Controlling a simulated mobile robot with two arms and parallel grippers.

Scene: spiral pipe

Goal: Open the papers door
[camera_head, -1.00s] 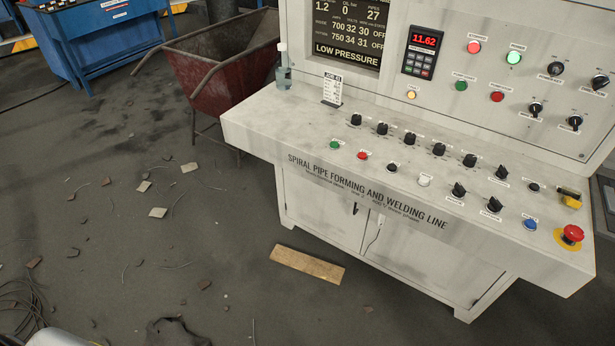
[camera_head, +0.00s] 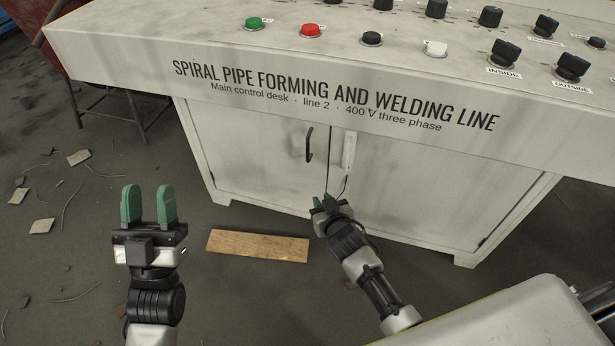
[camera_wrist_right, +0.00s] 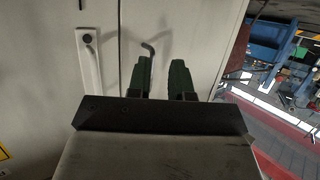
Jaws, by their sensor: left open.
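The desk's lower cabinet has two pale doors. The left door (camera_head: 245,150) has a dark bar handle (camera_head: 309,145). The right door (camera_head: 420,190) has a white latch plate (camera_head: 348,152) near the middle seam. No label tells which is the papers door. My right gripper (camera_head: 324,199) is open and empty, low in front of the seam, below the dark handle. My left gripper (camera_head: 149,190) is open and empty, left of the cabinet.
The desk top (camera_head: 170,45) with knobs and buttons overhangs the doors. A wooden board (camera_head: 258,246) lies on the floor before the cabinet. Scraps litter the left floor.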

